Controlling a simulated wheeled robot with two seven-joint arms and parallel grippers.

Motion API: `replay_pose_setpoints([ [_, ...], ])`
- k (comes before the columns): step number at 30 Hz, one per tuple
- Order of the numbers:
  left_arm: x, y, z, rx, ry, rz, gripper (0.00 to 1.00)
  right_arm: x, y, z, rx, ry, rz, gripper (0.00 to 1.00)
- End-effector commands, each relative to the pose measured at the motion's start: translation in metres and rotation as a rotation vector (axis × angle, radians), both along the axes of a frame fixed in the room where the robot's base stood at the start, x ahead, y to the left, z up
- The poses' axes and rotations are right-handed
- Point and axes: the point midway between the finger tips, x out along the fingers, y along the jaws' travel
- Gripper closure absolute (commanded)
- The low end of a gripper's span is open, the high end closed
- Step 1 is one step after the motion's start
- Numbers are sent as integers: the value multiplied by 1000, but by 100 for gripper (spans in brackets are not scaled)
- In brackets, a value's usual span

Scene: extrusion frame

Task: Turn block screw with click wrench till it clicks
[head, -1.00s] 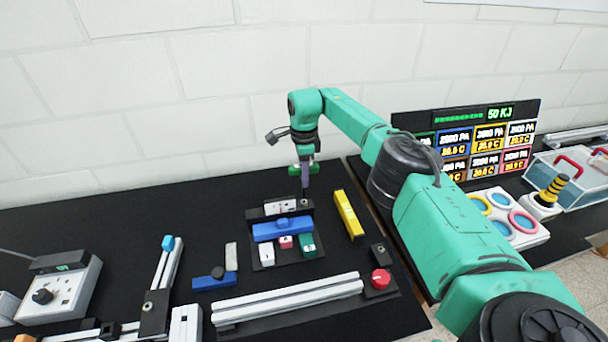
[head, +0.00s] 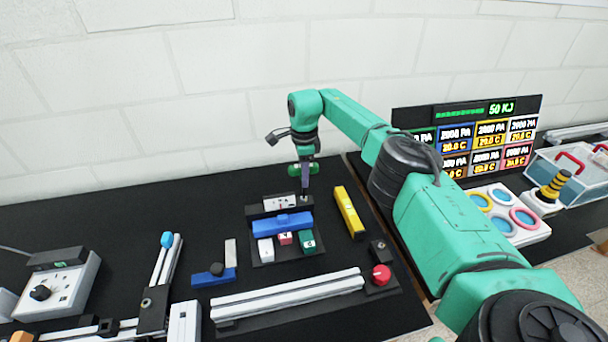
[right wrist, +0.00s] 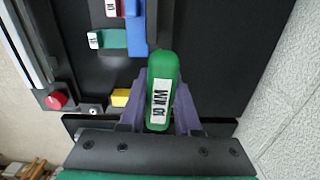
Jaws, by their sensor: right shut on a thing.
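My right gripper (head: 304,176) points down over the back right of the block (head: 281,203), a dark fixture with a white top plate. It is shut on the click wrench (head: 293,169), whose green handle lies between the purple fingers. The wrench's lower end reaches down to the right end of the white plate. The block screw is hidden or too small to make out, so I cannot tell how the wrench tip sits on it. My left gripper is not in view.
A blue bar (head: 282,225) and small white, red and green blocks sit in front. A yellow block (head: 348,212) lies close on the right. A red knob (head: 381,274) and silver rails (head: 290,295) are nearer. A display (head: 470,130) stands behind right.

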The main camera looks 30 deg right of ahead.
Motion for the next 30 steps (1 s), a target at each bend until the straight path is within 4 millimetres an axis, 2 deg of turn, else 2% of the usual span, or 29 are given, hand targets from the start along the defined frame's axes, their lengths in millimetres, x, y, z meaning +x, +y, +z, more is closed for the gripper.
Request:
replay_pose_setpoints([
  [30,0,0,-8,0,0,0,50,0,0,-11,0,0,0,100],
])
